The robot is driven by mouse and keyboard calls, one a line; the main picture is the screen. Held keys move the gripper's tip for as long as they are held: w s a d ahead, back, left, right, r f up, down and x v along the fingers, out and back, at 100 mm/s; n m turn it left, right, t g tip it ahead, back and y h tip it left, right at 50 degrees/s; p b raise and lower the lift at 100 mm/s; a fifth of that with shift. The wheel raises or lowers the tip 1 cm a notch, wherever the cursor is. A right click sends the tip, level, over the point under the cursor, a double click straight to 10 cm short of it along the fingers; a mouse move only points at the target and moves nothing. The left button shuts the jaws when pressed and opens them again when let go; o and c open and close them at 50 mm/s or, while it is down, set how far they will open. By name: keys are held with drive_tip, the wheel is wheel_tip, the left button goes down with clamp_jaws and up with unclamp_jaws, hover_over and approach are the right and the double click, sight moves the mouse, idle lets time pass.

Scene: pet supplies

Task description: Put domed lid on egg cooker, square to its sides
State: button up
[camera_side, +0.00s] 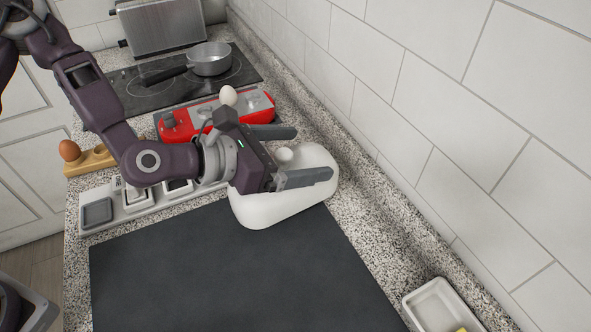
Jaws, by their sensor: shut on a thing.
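The white domed lid (290,205) has a rounded, elongated body with a small knob on top. It is by the far edge of the dark mat; I cannot tell if it rests there or hangs just above. My gripper (295,155) is shut on the lid, its two grey fingers on either side of the knob. The contact itself is partly hidden. The red egg cooker (181,124) stands behind and left of the lid, partly hidden by my gripper. A white egg (228,95) sits on top of it.
A brown egg (69,150) sits in a wooden holder (104,158) at left. A grey compartment tray (140,208) lies before the cooker. Behind are a saucepan (211,62) on the hob and a toaster (165,25). The tiled wall bounds the right. The dark mat (240,275) is clear.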

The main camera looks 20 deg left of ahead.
sight(298, 158)
drive_tip(key=r, duration=0.5)
drive_tip(key=shift+w+a+r, duration=0.1)
drive_tip(key=shift+w+r, duration=0.1)
drive_tip(key=shift+w, duration=0.1)
drive_tip(key=w+a+r, duration=0.2)
drive_tip(key=w+a, duration=0.5)
drive_tip(key=w, duration=0.4)
drive_tip(key=w+a, duration=0.4)
drive_tip(key=a, duration=0.3)
drive_tip(key=w+a, duration=0.4)
drive_tip(key=a, duration=0.3)
drive_tip(key=shift+m+g+h, duration=0.3)
drive_tip(key=shift+m, duration=0.1)
drive_tip(key=shift+s+a+f, duration=0.1)
drive_tip(key=shift+f, duration=2.85)
drive_tip(key=shift+f, duration=0.5)
drive_tip(key=o, duration=1.2)
drive_tip(key=shift+s, duration=0.1)
